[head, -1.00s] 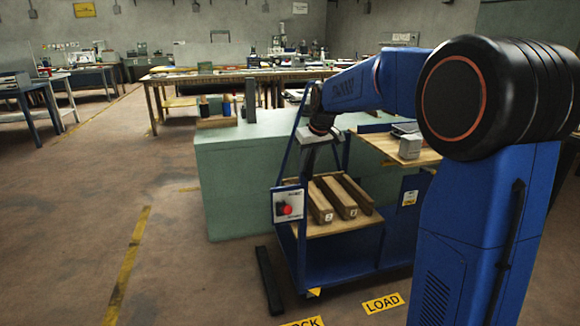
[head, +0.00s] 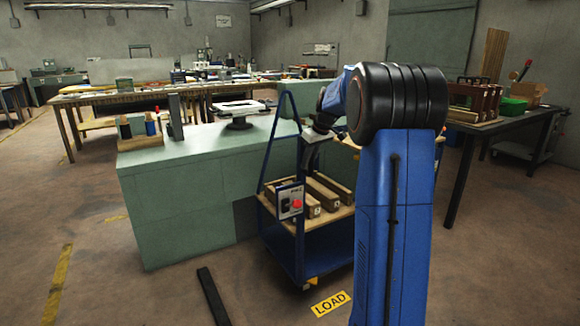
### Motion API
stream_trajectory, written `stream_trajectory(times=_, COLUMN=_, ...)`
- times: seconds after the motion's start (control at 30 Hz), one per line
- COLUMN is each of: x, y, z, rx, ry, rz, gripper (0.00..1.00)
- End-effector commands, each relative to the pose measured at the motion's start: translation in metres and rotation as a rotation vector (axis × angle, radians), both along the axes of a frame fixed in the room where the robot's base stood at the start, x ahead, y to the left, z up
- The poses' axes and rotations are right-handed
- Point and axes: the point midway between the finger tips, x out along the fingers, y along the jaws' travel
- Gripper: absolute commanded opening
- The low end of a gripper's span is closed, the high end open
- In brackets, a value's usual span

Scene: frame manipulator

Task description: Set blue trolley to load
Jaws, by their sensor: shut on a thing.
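The blue trolley (head: 327,249) stands upright in front of the green bench, with a blue tubular frame at its left end. A panel (head: 290,201) with a black knob and a red button is on that end. My gripper (head: 307,162) points down at the trolley's frame, above the panel, and is shut on the trolley; its fingertips are small and partly hidden. A yellow LOAD label (head: 331,304) lies on the floor just right of the trolley's near corner. My arm hides the trolley's right part.
Several wooden blocks (head: 313,203) lie on the trolley's shelf. The green bench (head: 180,195) stands close behind and left. A black bar (head: 213,297) lies on the floor to the left. A dark table (head: 510,130) stands at the right. The left floor is open.

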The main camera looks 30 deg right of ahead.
Motion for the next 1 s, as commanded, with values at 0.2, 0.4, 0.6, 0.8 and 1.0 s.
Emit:
stream_trajectory(times=0.2, x=0.001, y=-0.048, z=0.000, rx=-0.001, ry=-0.002, rz=-0.002, gripper=0.00)
stream_trajectory(times=0.4, x=0.001, y=-0.073, z=0.001, rx=-0.001, ry=-0.002, rz=-0.001, gripper=0.00)
stream_trajectory(times=0.6, x=0.001, y=-0.083, z=0.001, rx=-0.002, ry=-0.003, rz=0.000, gripper=0.00)
stream_trajectory(times=0.8, x=0.001, y=-0.086, z=0.002, rx=-0.003, ry=-0.005, rz=-0.001, gripper=0.00)
stream_trajectory(times=1.0, x=0.002, y=-0.087, z=0.002, rx=-0.005, ry=-0.007, rz=-0.003, gripper=0.00)
